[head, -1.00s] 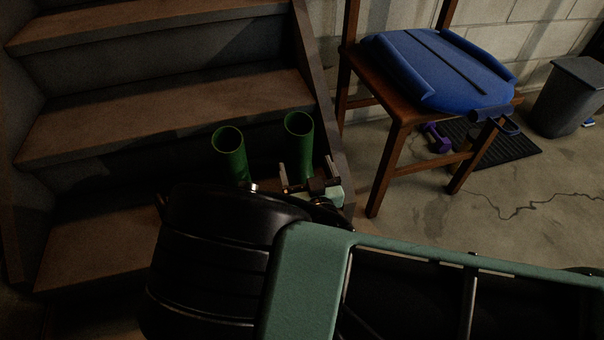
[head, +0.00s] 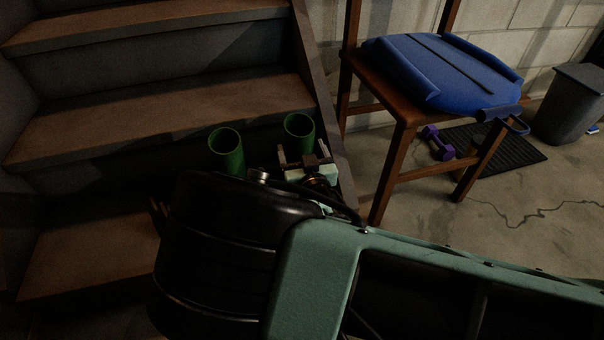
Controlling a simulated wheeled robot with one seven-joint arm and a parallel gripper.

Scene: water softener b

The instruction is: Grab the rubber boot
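Two green rubber boots stand upright on a stair tread, open tops facing up. The left boot (head: 227,155) and the right boot (head: 299,133) show mostly their shafts; their lower parts are hidden behind my arm and gripper. My gripper (head: 302,154) is at the right boot, its two fingers apart with one to each side of the shaft in the picture. It is open. I cannot tell whether the fingers touch the boot or how deep they are around it.
Wooden stairs (head: 165,118) rise at the left, with a dark side board (head: 322,90) close right of the boots. A wooden chair (head: 402,108) holds a blue lid-like piece (head: 440,70). A purple dumbbell (head: 438,143), black mat (head: 490,148) and grey bin (head: 572,105) are on the floor.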

